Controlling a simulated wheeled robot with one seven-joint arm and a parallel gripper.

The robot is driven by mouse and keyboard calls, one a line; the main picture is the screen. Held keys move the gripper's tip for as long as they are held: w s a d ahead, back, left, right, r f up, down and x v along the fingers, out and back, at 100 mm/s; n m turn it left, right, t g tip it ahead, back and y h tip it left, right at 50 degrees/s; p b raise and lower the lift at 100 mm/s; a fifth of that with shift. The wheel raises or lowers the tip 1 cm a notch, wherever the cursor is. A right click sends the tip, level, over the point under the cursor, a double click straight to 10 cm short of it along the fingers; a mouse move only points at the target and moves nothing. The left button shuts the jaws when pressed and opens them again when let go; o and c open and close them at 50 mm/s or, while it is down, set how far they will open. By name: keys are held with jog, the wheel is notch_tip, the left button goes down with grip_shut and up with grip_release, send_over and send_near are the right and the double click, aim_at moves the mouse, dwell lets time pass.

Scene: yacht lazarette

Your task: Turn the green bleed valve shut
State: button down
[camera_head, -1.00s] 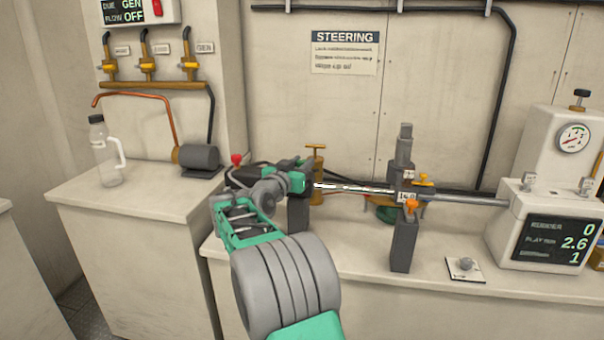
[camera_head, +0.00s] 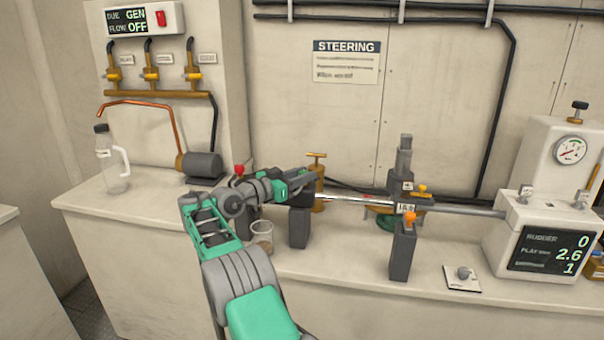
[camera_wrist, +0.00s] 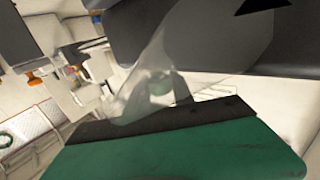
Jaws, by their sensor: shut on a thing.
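My gripper (camera_head: 303,190) is at the left end of the steering ram in the head view, beside a brass fitting (camera_head: 317,180) with a T-shaped top. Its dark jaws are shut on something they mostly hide. In the wrist view, a small pale green piece (camera_wrist: 182,89) shows between the jaws, with a clear, see-through shape (camera_wrist: 140,98) in front of it. I cannot tell whether this piece is the green bleed valve or how far it is turned. A green round part (camera_head: 388,221) sits under the ram, apart from my gripper.
A clear cup (camera_head: 262,235) stands on the bench below my gripper. A red knob (camera_head: 239,169) is left of it. A dark post (camera_head: 402,250) with an orange knob (camera_head: 410,217) stands right. The bench front between the posts is clear.

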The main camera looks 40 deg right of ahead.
jog(key=shift+d, duration=0.1)
jog(key=c, duration=1.3)
grip_release()
jog(key=shift+s+d, duration=0.15)
jog(key=shift+d, duration=0.05)
jog(key=shift+o, duration=1.1)
jog(key=shift+a, duration=0.15)
jog(key=shift+f+t+b, duration=0.15)
jog(key=shift+t+b, duration=0.25)
jog(key=shift+b, duration=0.15)
